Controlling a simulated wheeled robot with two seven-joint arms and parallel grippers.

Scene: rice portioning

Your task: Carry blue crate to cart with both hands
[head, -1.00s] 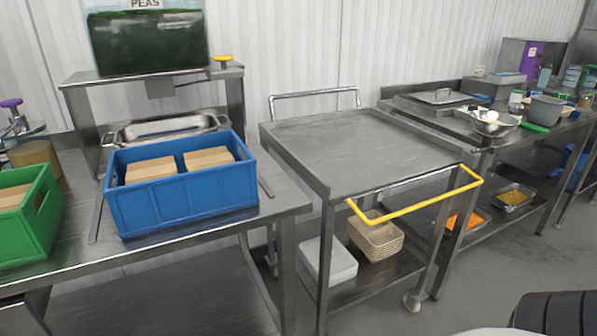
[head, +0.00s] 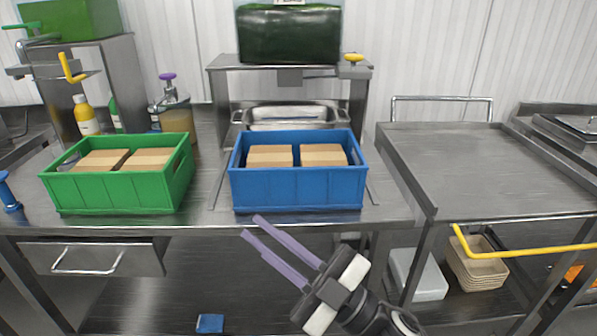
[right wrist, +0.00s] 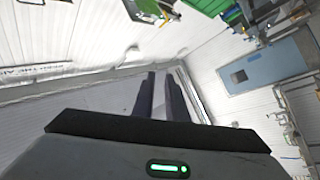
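The blue crate (head: 298,188) stands upright on the steel counter (head: 215,215), with two cardboard-coloured boxes inside. The steel cart (head: 480,165) with a yellow handle (head: 530,247) is at the right in the head view, its top empty. My right gripper (head: 250,227) is in front of the counter and below the blue crate. Its two purple-grey fingers point up and left, with a gap and nothing between them. The fingers also show in the right wrist view (right wrist: 158,95), where no crate is between them. My left gripper is not in view.
A green crate (head: 115,190) with similar boxes stands left of the blue crate, with a small gap between. A steel pan (head: 292,117) and a raised shelf are behind the blue crate. The cart's lower shelf holds a stack of baskets (head: 475,265) and a white bin (head: 418,277).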

